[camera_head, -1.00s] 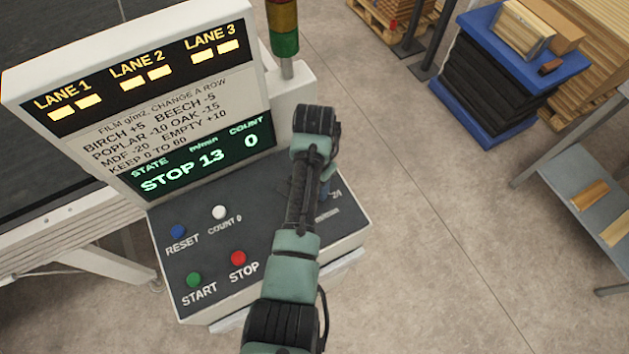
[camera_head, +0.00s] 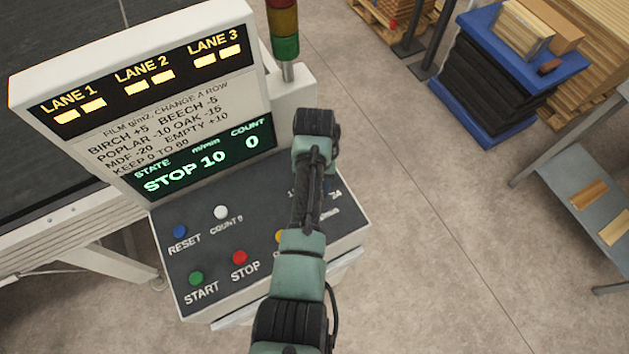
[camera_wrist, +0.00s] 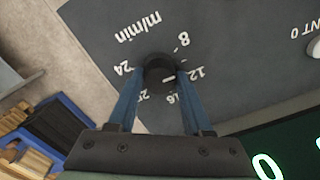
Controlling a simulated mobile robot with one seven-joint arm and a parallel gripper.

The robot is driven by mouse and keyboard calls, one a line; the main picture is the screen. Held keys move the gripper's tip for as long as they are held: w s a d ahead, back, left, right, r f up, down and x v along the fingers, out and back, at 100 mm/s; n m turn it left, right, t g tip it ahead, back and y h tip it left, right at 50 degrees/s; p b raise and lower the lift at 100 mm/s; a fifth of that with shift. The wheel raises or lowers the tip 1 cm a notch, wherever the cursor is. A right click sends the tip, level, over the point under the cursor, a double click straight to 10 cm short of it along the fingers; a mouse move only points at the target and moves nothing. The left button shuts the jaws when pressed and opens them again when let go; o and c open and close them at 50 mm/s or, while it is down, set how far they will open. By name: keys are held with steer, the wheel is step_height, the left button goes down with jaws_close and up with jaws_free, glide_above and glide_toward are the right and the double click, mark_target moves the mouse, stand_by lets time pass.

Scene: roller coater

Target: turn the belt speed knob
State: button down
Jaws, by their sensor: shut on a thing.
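The belt speed knob (camera_wrist: 158,71) is a small dark round knob with a white pointer line, on the dark panel. Scale numbers with m/min ring it in the wrist view. My gripper (camera_wrist: 159,76) is shut on the knob, one blue finger on each side. In the head view my arm hides the knob and most of its scale. The display (camera_head: 205,160) reads STOP, 10 m/min and count 0.
The panel (camera_head: 245,218) also carries a blue RESET button (camera_head: 180,231), a white COUNT 0 button (camera_head: 221,212), a green START button (camera_head: 196,278) and a red STOP button (camera_head: 239,257). A yellow button (camera_head: 280,236) is partly behind my arm. A stack light (camera_head: 284,30) stands behind the panel.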

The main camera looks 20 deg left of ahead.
stand_by(0.4)
steer(key=shift+c, duration=1.6)
jaws_free()
steer(key=shift+r, duration=0.15)
step_height(320, 180, up, 13)
